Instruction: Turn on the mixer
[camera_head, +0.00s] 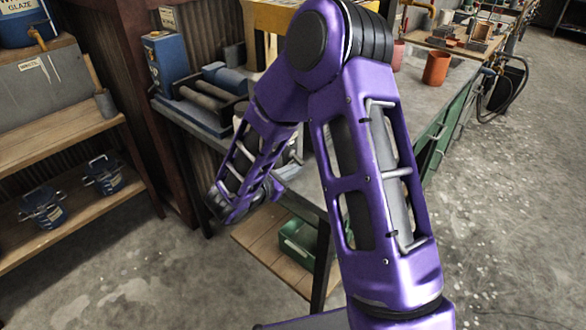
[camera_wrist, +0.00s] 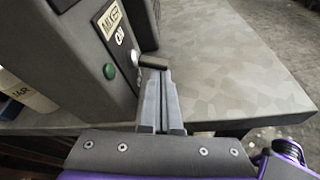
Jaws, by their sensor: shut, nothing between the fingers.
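In the wrist view a dark grey mixer housing (camera_wrist: 75,62) stands on the bench at the left, with a plate reading roughly "MIX" (camera_wrist: 107,19). Its front panel carries a small label (camera_wrist: 119,36), a round green button or lamp (camera_wrist: 109,71) and a small pale round part (camera_wrist: 135,57). A short dark rounded bar (camera_wrist: 153,60) sticks out beside the pale part. My gripper (camera_wrist: 154,72) is shut and empty, its tips right at this bar; I cannot tell whether they touch it. In the head view my arm hides most of the mixer and its panel.
The grey bench top (camera_wrist: 235,75) is clear right of the mixer. A white jar (camera_wrist: 28,92) is at the left in the wrist view. In the head view a blue box (camera_head: 165,62) and rollers (camera_head: 205,92) stand on the bench, with a green crate (camera_head: 298,240) below.

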